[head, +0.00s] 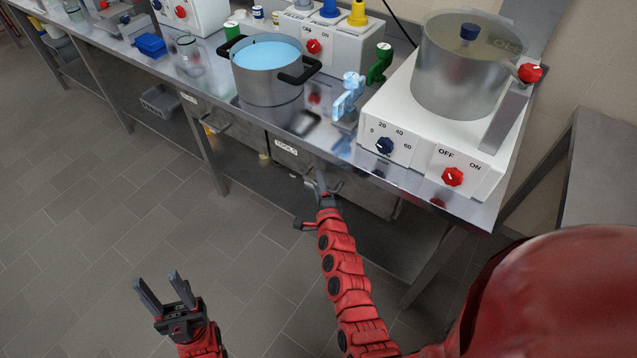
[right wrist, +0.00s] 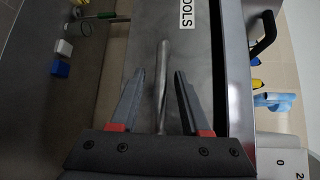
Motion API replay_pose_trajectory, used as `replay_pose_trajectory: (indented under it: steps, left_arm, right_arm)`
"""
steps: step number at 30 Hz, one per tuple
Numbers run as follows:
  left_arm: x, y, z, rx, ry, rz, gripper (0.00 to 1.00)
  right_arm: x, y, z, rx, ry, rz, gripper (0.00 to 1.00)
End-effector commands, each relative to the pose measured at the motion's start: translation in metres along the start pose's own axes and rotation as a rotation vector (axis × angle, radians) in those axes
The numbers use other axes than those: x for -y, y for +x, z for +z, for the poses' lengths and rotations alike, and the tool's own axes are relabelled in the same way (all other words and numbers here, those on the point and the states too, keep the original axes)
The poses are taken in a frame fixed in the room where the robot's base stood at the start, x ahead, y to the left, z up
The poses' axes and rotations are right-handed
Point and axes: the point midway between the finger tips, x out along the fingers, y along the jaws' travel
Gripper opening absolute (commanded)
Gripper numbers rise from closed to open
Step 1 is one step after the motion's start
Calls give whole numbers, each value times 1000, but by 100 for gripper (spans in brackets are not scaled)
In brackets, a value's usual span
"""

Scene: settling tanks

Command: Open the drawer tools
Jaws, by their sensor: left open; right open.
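The tools drawer (head: 287,147) is a grey metal front under the bench top with a white TOOLS label. It looks shut, flush under the bench edge. In the right wrist view its label (right wrist: 186,14) is partly cut off, and its bar handle (right wrist: 163,70) runs between my right gripper's fingers. My right gripper (head: 319,180) is at the drawer front, and in the right wrist view (right wrist: 160,95) it is open, one finger on each side of the handle, with gaps. My left gripper (head: 163,287) is open and empty above the floor, away from the bench.
Another drawer with a handle (head: 215,124) is left of the tools drawer. On the bench (head: 330,135) stand a pot of blue liquid (head: 268,58), a light blue valve (head: 347,96) and a white heater (head: 417,150) with a large vessel. The floor (head: 100,215) is clear.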

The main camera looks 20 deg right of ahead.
Motion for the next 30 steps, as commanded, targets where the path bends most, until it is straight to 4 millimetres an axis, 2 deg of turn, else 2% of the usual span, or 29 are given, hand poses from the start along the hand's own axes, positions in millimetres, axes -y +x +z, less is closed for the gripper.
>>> replay_pose_trajectory:
  steps: [7, 15, 30]
  left_arm:
    - [0, 0, 0, 0, 0, 0, 50]
    - [0, 0, 0, 0, 0, 0, 50]
    - [0, 0, 0, 0, 0, 0, 50]
  right_arm:
    - [0, 0, 0, 0, 0, -1, 46]
    - [0, 0, 0, 0, 0, -1, 0]
    - [0, 0, 0, 0, 0, 0, 0]
